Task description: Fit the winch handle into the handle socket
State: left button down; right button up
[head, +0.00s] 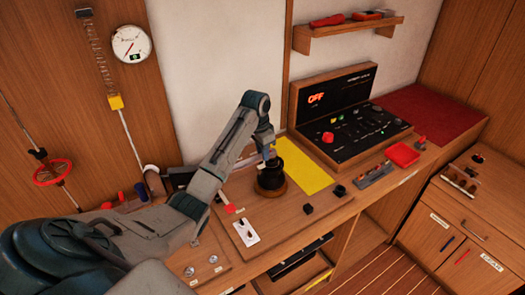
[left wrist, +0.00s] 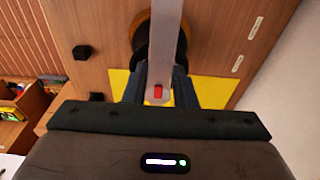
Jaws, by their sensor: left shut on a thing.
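The black winch (head: 271,178) stands on a round wooden base on the wooden bench. My left gripper (head: 268,152) is directly above the winch, pointing down. In the left wrist view my left gripper (left wrist: 158,84) is shut on the winch handle (left wrist: 166,45), a flat grey bar with a small red mark. The handle socket is hidden behind the bar and gripper. I cannot tell whether the handle touches the winch. In the head view the handle can hardly be made out. My right gripper is not in view.
A yellow mat (head: 304,166) lies just behind the winch. A black control panel (head: 350,130) with a lit "OFF" stands to its right. A red tray (head: 402,154) is farther right.

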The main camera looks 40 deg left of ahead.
pick_arm(q)
jog(key=c, duration=0.8)
grip_release()
jog(key=shift+f, duration=0.1)
jog(key=shift+r, duration=0.7)
jog(key=shift+r+p, duration=0.3)
jog(key=shift+r, duration=1.55)
